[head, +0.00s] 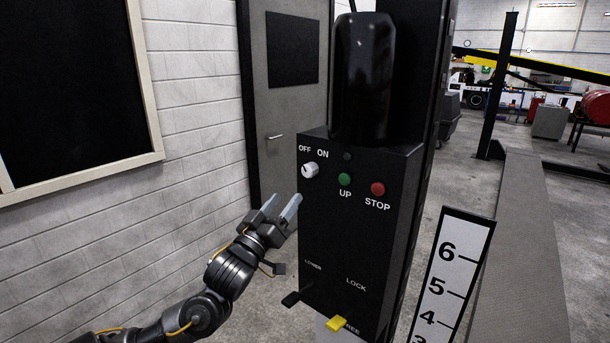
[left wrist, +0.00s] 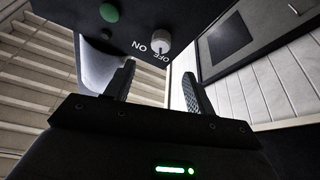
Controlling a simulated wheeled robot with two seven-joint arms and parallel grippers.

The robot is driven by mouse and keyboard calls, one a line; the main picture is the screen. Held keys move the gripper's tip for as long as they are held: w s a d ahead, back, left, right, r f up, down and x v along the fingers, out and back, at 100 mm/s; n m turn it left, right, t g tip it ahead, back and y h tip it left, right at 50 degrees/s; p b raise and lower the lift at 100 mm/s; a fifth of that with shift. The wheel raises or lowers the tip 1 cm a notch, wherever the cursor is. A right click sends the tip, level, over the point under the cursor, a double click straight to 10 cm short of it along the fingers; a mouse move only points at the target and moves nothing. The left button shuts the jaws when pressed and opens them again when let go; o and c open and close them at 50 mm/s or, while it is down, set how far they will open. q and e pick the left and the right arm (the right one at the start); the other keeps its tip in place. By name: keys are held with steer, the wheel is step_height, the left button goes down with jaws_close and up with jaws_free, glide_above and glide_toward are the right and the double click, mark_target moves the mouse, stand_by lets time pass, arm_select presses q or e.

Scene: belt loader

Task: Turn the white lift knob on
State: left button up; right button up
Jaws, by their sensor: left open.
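The white lift knob (head: 310,170) sits on the front of a black control box (head: 337,245), below the words OFF and ON. In the head view its marker appears to lean toward OFF, but it is small. The knob also shows in the left wrist view (left wrist: 158,39), beyond the fingers. My left gripper (head: 281,209) is open and empty, below and to the left of the knob, apart from it. Its two fingers show in the left wrist view (left wrist: 157,88) with a gap between them. My right gripper is not in view.
A green UP button (head: 345,179) and a red STOP button (head: 377,189) are right of the knob. A black lever (head: 297,297) and a yellow lever (head: 336,323) stick out lower on the box. A brick wall (head: 195,120) stands at the left.

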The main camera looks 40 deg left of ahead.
mark_target(306, 172)
arm_select(q)
steer(key=p+x, duration=0.4)
steer(key=x, duration=0.6)
steer(key=shift+r, duration=0.1)
steer(key=shift+w+p, duration=0.3)
steer(key=shift+w, duration=0.1)
steer(key=c, duration=1)
